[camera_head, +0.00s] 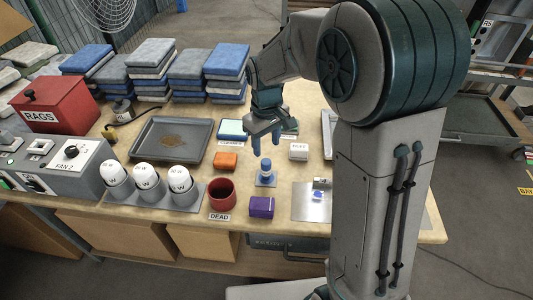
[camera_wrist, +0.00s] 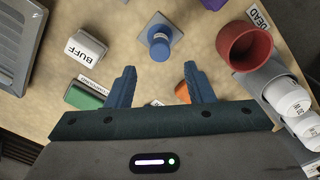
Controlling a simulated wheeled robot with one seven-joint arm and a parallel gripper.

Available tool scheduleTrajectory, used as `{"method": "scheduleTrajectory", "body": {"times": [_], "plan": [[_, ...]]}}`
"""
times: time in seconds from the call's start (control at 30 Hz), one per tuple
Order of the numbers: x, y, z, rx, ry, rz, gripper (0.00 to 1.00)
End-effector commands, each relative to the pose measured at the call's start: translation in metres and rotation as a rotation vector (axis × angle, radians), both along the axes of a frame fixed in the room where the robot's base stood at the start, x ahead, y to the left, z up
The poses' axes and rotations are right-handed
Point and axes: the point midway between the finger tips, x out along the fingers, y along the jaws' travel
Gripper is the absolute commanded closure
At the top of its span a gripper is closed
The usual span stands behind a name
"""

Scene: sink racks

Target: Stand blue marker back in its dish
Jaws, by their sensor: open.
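A short blue cylinder, which looks like the blue marker (camera_head: 266,165), stands upright on a pale grey-blue square base (camera_head: 259,183) near the front of the bench. A wider blue ring, perhaps its dish (camera_head: 266,178), shows around its foot; I cannot tell how it is seated. In the wrist view the marker (camera_wrist: 159,46) is ahead of my fingertips, centred between them, on the square base (camera_wrist: 145,23). My gripper (camera_head: 265,144) is open and empty, behind and above the marker, its fingers pointing down. Both fingers (camera_wrist: 160,72) show apart in the wrist view.
A red cup (camera_head: 221,194) labelled DEAD and a purple box (camera_head: 261,207) stand close in front. An orange block (camera_head: 224,161) is to the left, and a white BUFF block (camera_head: 299,151) to the right.

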Motion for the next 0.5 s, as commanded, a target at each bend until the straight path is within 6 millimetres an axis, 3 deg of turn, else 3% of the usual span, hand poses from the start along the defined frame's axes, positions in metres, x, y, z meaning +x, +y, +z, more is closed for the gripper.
{"method": "scheduleTrajectory", "body": {"times": [0.27,0.37,0.5], "plan": [[-0.006,-0.005,0.026,0.001,-0.008,-0.022,0.52],[-0.022,-0.017,0.037,0.004,-0.026,-0.076,0.52],[-0.06,-0.042,0.057,0.015,-0.068,-0.2,0.52]]}}
